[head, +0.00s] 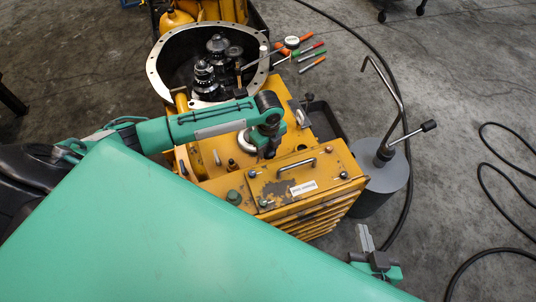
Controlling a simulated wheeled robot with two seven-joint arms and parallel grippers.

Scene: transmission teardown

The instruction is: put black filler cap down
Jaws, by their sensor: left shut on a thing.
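My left gripper (269,148) points down over the top of the yellow transmission housing (215,165), behind the flat cover with the handle. It is shut on a small dark thing, taken as the black filler cap, which is mostly hidden by the dark fingers and wrist. I cannot tell whether the cap touches the housing. A pale round ring (244,141) shows on the housing just left of the gripper. My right gripper (365,238) is low at the right, over the floor and away from the housing; its finger opening cannot be made out.
A round open bell housing (155,75) with dark gears is at the back. Coloured pens or tools (311,50) lie behind the housing to the right. A grey cylinder with a bent rod (375,190) stands at the right. Black cables (487,165) lie on the floor.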

